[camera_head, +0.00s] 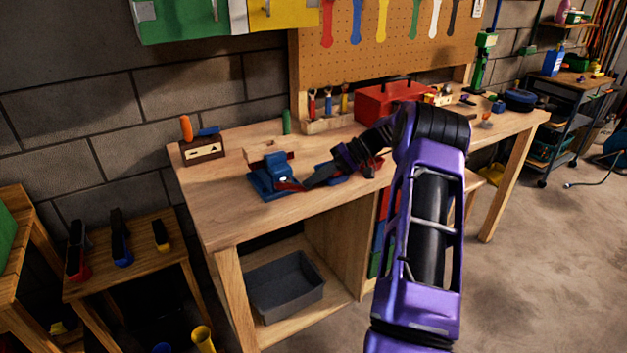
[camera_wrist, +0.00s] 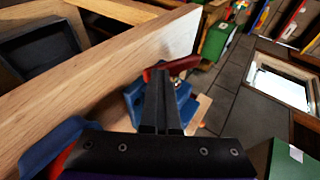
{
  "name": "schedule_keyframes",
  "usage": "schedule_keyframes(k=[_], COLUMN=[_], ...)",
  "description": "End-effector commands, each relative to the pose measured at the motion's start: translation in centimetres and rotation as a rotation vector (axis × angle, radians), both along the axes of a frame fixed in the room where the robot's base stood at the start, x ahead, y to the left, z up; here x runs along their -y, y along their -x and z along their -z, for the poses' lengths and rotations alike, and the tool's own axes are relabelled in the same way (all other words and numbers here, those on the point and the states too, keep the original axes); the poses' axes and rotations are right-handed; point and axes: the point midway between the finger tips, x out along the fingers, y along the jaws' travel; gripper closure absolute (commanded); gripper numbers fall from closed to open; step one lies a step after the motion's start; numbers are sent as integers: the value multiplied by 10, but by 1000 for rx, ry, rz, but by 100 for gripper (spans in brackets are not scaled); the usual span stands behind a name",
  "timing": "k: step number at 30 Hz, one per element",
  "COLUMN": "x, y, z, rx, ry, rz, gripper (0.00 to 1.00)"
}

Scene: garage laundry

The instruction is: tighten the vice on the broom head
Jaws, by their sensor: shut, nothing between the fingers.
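The blue vice (camera_head: 270,178) stands on the left part of the workbench in the head view, near its front edge. A pale wooden block (camera_head: 262,149), apparently the broom head, shows at the vice's back; how firmly it is held cannot be seen. My gripper (camera_head: 304,186) is just right of the vice, its fingers pointing at it. In the wrist view, my gripper (camera_wrist: 161,72) is shut and empty, with the blue vice (camera_wrist: 184,104) partly hidden behind its fingers. A dark red bar (camera_wrist: 182,64) shows just beyond the fingertips; contact cannot be told.
The wooden workbench (camera_head: 225,208) carries a small block with an orange-handled tool (camera_head: 186,128) at left and a red toolbox (camera_head: 385,102) behind my arm. A grey bin (camera_head: 285,285) sits on the lower shelf. A small table (camera_head: 128,270) stands left. Bare benchtop lies left of the vice.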

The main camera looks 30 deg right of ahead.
Motion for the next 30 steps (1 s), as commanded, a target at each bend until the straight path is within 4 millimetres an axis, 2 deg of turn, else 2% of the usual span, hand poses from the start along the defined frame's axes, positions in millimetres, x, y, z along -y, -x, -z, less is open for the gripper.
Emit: schedule_keyframes(k=[1, 30], x=[-4, -5], y=[3, 2], z=[9, 11], rx=[-17, -16], ry=[-9, -46], rz=[-10, -9], gripper=[100, 100])
